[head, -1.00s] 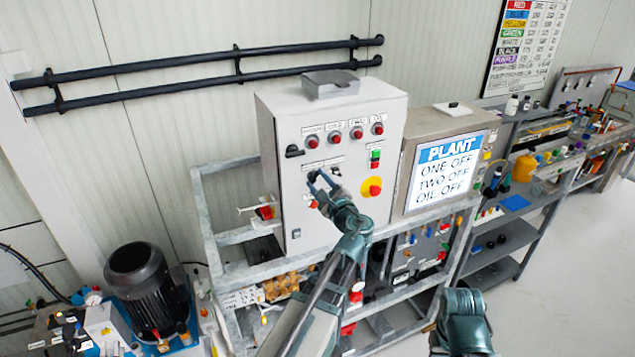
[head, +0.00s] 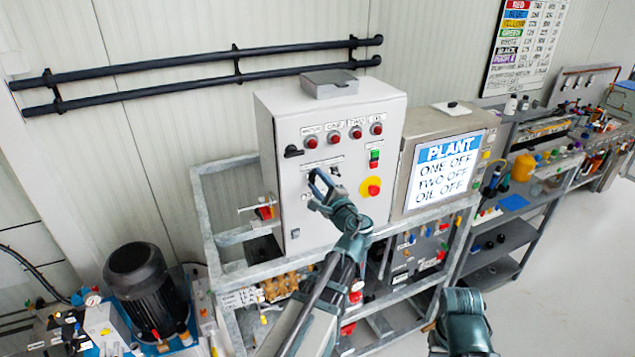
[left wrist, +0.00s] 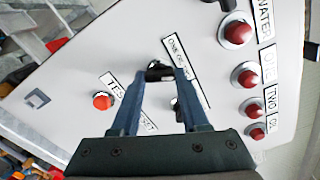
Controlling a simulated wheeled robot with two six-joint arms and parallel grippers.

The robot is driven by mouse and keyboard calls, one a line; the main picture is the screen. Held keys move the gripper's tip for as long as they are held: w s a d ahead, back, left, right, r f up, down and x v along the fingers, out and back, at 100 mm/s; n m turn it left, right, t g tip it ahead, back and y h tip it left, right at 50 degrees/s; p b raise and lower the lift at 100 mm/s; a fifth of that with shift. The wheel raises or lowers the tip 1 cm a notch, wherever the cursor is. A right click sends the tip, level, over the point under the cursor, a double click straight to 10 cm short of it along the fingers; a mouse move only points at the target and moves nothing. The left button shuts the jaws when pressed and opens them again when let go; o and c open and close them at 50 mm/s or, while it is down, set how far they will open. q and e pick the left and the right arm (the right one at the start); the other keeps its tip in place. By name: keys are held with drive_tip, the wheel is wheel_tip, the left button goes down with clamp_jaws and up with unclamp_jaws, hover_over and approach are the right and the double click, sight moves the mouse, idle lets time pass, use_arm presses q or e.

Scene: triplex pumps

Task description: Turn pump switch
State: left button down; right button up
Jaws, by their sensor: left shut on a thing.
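The grey control panel (head: 341,165) stands on a metal frame, with a row of red lamps along its top. My left gripper (head: 318,177) is at the panel front, left of the yellow and red stop button (head: 371,187). In the left wrist view its two blue fingers are closed on a black switch knob (left wrist: 159,71) next to a label starting with ONE. A second black knob (left wrist: 178,109) sits partly hidden behind the right finger. The screen (head: 446,166) reads PLANT, ONE OFF, TWO OFF, OIL OFF. My right gripper's fingers are not seen.
A red button (left wrist: 103,101) is beside the TEST label on the panel. A black main switch (head: 293,151) is at the panel's upper left. A black motor (head: 140,285) stands at the lower left, and a cluttered bench runs off to the right.

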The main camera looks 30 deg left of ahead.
use_arm(q)
drive_tip(key=n, duration=1.3)
drive_tip(key=shift+s+r+n, duration=0.1)
drive_tip(key=shift+n, duration=0.3)
idle(0.4)
drive_tip(key=shift+c, duration=2)
unclamp_jaws()
